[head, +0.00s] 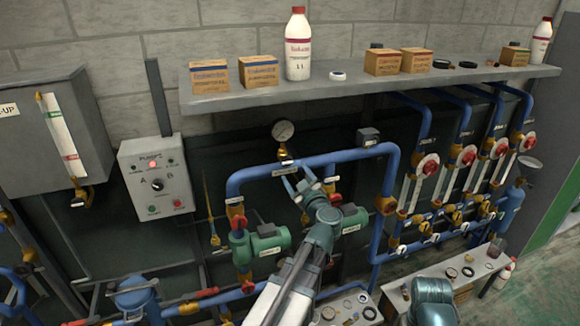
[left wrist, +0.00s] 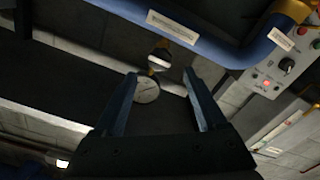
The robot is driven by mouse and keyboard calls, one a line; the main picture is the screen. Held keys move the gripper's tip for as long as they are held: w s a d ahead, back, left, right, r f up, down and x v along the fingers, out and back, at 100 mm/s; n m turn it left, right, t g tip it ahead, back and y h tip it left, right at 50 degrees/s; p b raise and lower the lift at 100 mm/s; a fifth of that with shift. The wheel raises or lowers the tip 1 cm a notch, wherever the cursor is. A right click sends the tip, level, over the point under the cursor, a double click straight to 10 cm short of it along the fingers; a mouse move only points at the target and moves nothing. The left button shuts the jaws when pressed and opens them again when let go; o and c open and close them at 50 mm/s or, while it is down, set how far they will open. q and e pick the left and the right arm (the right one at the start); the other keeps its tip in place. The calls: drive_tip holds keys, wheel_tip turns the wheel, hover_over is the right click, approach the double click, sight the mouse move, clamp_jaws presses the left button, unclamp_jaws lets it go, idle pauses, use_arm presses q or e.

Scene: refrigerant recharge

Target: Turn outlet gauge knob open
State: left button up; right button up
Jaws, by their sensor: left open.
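The outlet gauge (head: 283,131) is a round dial standing on top of the blue pipe arch. Its small brass valve with the knob (head: 285,155) sits just below the dial, above the pipe. In the left wrist view, the gauge dial (left wrist: 146,90) and the brass valve with a pale knob (left wrist: 160,57) appear beyond my fingertips. My left gripper (head: 297,176) is open and empty, just below the horizontal pipe in the head picture. Its two fingers also show in the left wrist view (left wrist: 160,78), apart from the knob.
The blue pipe (head: 345,156) runs across just behind my left fingers. Green pumps (head: 262,243) stand below it. A shelf (head: 350,82) with boxes and bottles is above the gauge. A control box (head: 157,178) hangs to the left.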

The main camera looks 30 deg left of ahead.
sight(287, 163)
use_arm(q)
drive_tip(key=x, duration=0.6)
drive_tip(key=shift+w, duration=0.1)
drive_tip(key=shift+a, duration=0.1)
clamp_jaws()
drive_tip(key=n, duration=0.4)
drive_tip(key=n, duration=0.4)
drive_tip(key=shift+n, duration=0.5)
